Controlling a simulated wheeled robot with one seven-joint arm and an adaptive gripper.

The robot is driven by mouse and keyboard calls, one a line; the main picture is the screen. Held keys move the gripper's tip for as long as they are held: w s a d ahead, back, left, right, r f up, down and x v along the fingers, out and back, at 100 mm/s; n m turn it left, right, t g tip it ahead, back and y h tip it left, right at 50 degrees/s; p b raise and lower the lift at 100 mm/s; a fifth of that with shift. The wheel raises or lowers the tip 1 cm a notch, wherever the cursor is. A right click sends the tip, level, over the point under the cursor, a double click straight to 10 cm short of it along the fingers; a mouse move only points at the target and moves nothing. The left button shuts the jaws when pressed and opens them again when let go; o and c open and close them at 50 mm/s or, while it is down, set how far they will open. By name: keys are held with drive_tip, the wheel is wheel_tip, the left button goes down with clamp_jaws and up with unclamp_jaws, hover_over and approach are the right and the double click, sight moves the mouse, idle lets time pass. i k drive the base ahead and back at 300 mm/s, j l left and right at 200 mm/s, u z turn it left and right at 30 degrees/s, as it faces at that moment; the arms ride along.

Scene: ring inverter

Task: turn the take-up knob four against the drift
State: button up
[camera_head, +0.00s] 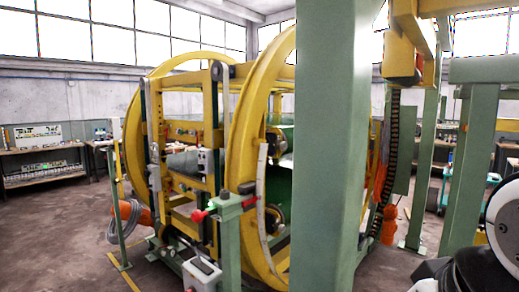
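The ring inverter (235,150) fills the left and middle of the head view, with big yellow rings around a yellow frame. A red knob or handle (199,216) shows at the front, by the top of a short green post (230,250). White and black parts of my arm show at the lower right edge. My gripper's fingers are not in view.
A thick green column (330,150) stands close in front and hides the machine's right part. More green posts (470,160) stand at the right. A small grey box (201,273) sits low before the machine. Bare floor (50,235) lies at the left.

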sight(283, 145)
drive_tip(key=i+j, duration=0.15)
drive_tip(key=j, duration=0.15)
drive_tip(key=i+j+z, duration=0.35)
drive_tip(key=j, duration=0.45)
drive_tip(key=i+j+z, duration=0.3)
drive_tip(key=j, duration=0.4)
drive_tip(key=j+z, duration=0.25)
drive_tip(key=j, duration=0.45)
drive_tip(key=i+j+z, duration=0.1)
drive_tip(key=j+z, duration=0.15)
drive_tip(key=j, duration=0.55)
